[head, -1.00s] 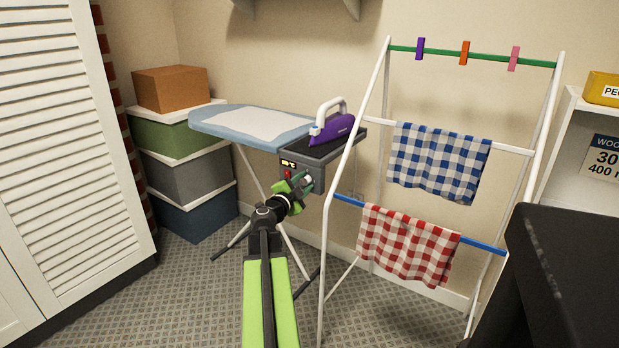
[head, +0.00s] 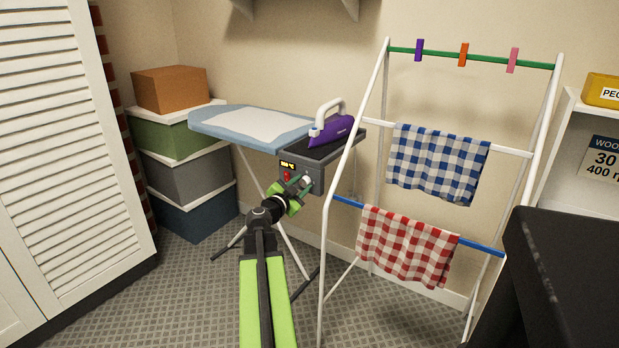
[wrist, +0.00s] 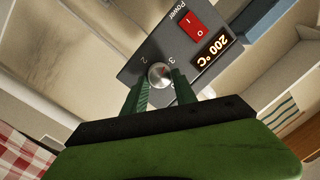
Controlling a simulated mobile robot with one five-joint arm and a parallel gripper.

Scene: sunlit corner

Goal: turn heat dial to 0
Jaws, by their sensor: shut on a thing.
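The heat dial (wrist: 160,74) is a round metallic knob on the grey control panel (wrist: 150,52) of the ironing station. The numbers 2 and 3 show beside it; its other marks are hidden. My gripper (wrist: 159,81) is shut on the dial, one green finger on each side. The wrist view is rolled, so the panel looks tilted. The lit display (wrist: 212,53) reads 200 °C. In the head view my gripper (head: 303,184) is at the front of the grey panel box (head: 317,172), and the dial is hard to make out.
A red power switch (wrist: 194,26) sits close to the dial. A purple iron (head: 332,131) rests above the panel beside the ironing board (head: 215,120). A drying rack (head: 345,150) with checked cloths stands close on the right.

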